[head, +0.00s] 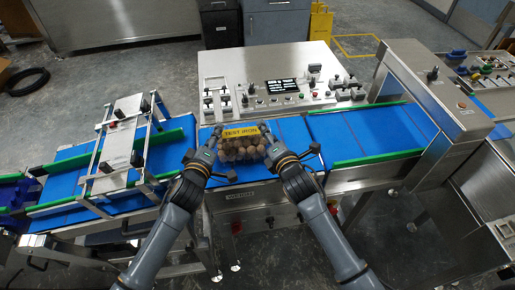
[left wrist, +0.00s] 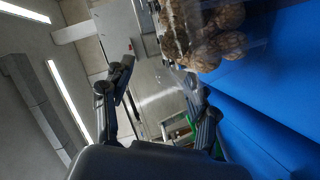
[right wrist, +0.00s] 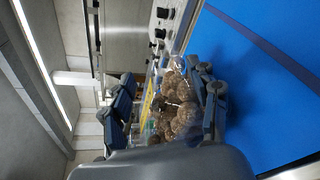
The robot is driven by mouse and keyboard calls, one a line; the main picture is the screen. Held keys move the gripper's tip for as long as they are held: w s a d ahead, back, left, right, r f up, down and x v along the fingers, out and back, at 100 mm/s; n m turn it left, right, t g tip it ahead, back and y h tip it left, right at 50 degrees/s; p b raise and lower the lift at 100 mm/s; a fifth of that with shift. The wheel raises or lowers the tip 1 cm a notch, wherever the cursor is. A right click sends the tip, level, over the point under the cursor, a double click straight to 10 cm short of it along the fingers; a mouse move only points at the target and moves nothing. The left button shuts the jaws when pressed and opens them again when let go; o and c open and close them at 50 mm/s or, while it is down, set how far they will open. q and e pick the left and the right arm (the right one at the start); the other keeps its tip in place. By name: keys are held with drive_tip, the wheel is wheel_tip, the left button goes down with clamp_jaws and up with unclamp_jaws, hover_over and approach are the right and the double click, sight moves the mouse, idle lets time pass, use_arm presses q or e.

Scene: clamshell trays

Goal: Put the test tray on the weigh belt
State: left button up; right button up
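The test tray (head: 238,132) is a clear clamshell of brown walnut-like pieces with a yellow label reading TEST IRON. In the head view it is at the middle blue belt section, the weigh belt (head: 236,173); whether it touches the belt is hard to tell. My left gripper (head: 213,143) is at its left side and my right gripper (head: 270,144) at its right. In the left wrist view the left fingers (left wrist: 160,98) are spread, with the tray (left wrist: 200,38) beyond them. In the right wrist view the right fingers (right wrist: 165,105) are spread around part of the tray (right wrist: 170,118).
A control panel (head: 262,92) stands behind the belt. A steel frame (head: 122,150) bridges the left belt. The right belt (head: 365,134) has green rails and runs to a steel arch (head: 425,88). Both outer belts look empty.

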use_arm(q)
drive_tip(key=shift+s+d, duration=0.1)
drive_tip(key=shift+s+f, duration=0.1)
drive_tip(key=shift+s, duration=0.15)
use_arm(e)
drive_tip(key=shift+d, duration=0.15)
drive_tip(key=shift+s, duration=0.1)
use_arm(q)
drive_tip(key=v, duration=1.1)
drive_tip(key=shift+a+r, duration=0.2)
use_arm(e)
drive_tip(key=v, duration=1.1)
drive_tip(key=shift+s, duration=0.4)
use_arm(q)
drive_tip(key=shift+s, duration=0.15)
use_arm(e)
drive_tip(key=shift+d, duration=0.1)
